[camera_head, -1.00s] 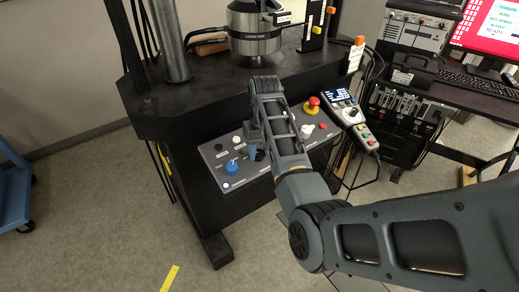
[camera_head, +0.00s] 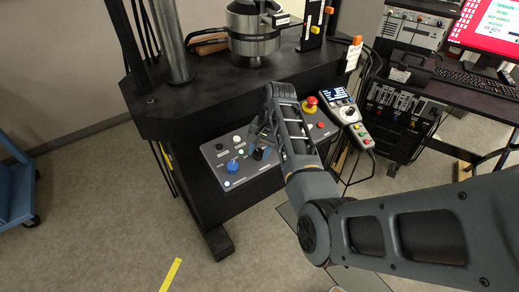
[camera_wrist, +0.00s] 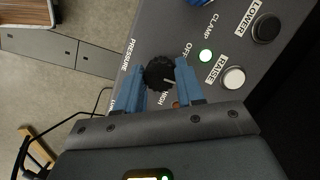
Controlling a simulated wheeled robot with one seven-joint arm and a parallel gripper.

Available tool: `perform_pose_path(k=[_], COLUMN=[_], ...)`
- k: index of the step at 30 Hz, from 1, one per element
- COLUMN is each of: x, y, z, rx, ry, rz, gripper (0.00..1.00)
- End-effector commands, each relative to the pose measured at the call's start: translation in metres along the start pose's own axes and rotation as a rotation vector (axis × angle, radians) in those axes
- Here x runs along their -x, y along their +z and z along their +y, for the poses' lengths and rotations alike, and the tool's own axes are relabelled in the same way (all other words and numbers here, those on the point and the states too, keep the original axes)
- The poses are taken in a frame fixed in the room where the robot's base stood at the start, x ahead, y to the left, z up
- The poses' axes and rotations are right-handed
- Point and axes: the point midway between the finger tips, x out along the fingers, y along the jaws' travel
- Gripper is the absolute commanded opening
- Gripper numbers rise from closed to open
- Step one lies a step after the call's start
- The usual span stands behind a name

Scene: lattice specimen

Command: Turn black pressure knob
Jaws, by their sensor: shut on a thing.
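The black pressure knob (camera_wrist: 158,74) is round with a ribbed edge and a pale pointer line, on the grey control panel (camera_wrist: 215,35) beside the PRESSURE label. My gripper (camera_wrist: 160,82) has its two blue fingers on either side of the knob and is shut on it. In the head view the knob (camera_head: 259,154) shows at the panel's lower middle, and my gripper (camera_head: 257,146) reaches it from the right. My arm hides part of the panel in that view.
A blue knob (camera_head: 232,166) sits left of the black knob. A red mushroom button (camera_head: 311,103) and a handheld pendant (camera_head: 345,108) are to the right. In the wrist view, black LOWER (camera_wrist: 266,28) and white RAISE (camera_wrist: 233,78) buttons lie close to the right finger.

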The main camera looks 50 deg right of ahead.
Motion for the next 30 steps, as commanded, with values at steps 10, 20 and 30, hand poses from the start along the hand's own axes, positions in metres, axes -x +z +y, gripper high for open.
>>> perform_pose_path(k=[10,20,30], x=[0.0011,0.0013,0.0006], y=[-0.001,-0.0013,-0.0007], z=[-0.0005,-0.0005,-0.0001], rx=[-0.078,-0.081,-0.081], ry=[-0.023,-0.024,-0.022], rz=[0.004,0.005,0.003], gripper=[0.07,0.07,0.63])
